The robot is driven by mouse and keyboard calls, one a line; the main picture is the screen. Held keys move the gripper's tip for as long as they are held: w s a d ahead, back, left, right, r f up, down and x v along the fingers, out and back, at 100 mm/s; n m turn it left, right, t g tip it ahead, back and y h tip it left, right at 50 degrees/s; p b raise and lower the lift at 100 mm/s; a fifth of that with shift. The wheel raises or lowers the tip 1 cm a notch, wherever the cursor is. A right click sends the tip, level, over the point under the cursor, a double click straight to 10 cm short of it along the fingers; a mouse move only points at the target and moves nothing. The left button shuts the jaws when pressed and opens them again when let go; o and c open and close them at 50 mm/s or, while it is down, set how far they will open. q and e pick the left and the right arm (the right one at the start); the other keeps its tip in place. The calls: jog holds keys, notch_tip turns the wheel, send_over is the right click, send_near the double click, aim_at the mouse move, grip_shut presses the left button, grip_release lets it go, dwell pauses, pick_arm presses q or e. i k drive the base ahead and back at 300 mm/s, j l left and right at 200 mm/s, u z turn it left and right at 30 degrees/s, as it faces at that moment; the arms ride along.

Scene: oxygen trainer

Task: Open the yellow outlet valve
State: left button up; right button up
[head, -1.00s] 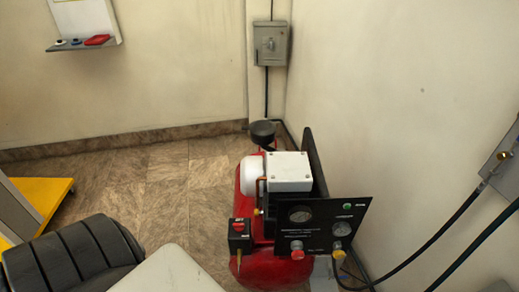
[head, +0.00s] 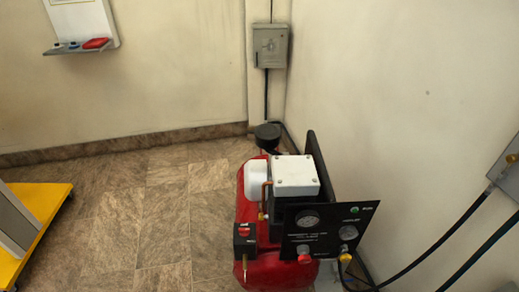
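A red compressor (head: 262,272) stands on the tiled floor at the lower middle, near the right wall. Its black front panel (head: 325,228) carries a round gauge (head: 307,221), a second round fitting (head: 347,232), a green indicator and a red knob (head: 303,253). A small yellow part (head: 345,258) shows at the panel's lower right edge, beside a black hose; it may be the yellow outlet valve, but it is too small to tell whether it is open or closed. Neither of my grippers is in view.
A black hose (head: 425,252) runs from the panel area to a grey wall plate (head: 507,172). A grey box (head: 270,46) hangs on the back wall. A yellow platform (head: 45,205) stands at the left. The floor between is clear.

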aim_at(345, 258)
jog(key=k+z, duration=0.1)
jog(key=z, duration=0.7)
